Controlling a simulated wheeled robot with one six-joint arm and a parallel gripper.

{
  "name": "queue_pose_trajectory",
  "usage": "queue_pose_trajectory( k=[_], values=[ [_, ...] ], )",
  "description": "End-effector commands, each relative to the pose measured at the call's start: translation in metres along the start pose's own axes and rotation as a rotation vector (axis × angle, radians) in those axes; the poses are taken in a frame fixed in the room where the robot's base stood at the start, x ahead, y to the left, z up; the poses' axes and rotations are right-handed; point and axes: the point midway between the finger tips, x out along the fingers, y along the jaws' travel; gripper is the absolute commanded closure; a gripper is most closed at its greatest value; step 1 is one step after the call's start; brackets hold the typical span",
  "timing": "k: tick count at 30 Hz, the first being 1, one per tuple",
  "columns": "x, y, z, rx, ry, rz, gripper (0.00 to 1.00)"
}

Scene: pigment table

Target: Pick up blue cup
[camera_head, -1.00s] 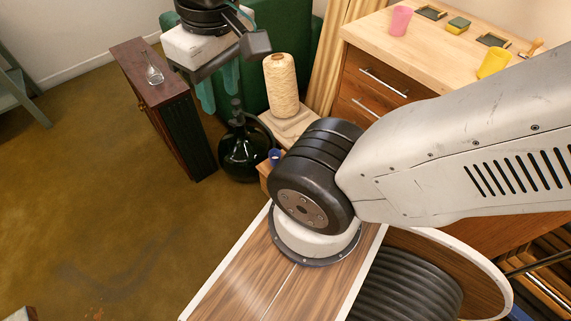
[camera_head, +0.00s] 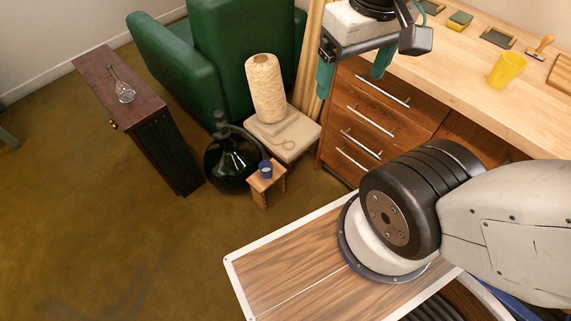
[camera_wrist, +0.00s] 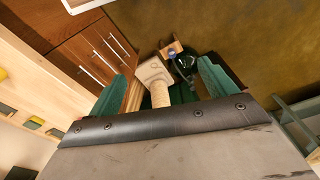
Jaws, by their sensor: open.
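The blue cup (camera_head: 265,169) stands upright on a small wooden stool (camera_head: 264,185) on the floor, beside a dark glass bottle. In the wrist view the cup (camera_wrist: 172,52) is small, near the top middle. My gripper (camera_head: 352,80) is at the top of the head view, over the front of the drawer desk, well above and to the right of the cup. Its two green fingers are apart with nothing between them. They also show at the left and right of the wrist view.
A dark round bottle (camera_head: 232,160) is left of the stool. A cone of twine (camera_head: 265,88) stands on a pale block (camera_head: 297,137) behind it. A green armchair (camera_head: 240,50), a dark cabinet (camera_head: 115,80) and a drawer desk (camera_head: 375,100) surround them. Floor in front is clear.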

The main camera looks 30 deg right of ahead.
Motion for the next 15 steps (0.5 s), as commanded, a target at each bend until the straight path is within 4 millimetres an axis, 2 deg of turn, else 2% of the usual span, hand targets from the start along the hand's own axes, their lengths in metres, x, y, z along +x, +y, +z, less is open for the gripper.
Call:
queue_pose_trajectory(
  k=[5,8,15],
  values=[
    [0.028,0.001,-0.018,0.01,-0.153,0.004,0.17],
    [0.048,0.005,-0.036,0.016,-0.24,0.008,0.17],
    [0.111,0.018,-0.094,0.017,-0.357,0.026,0.17]
  ],
)
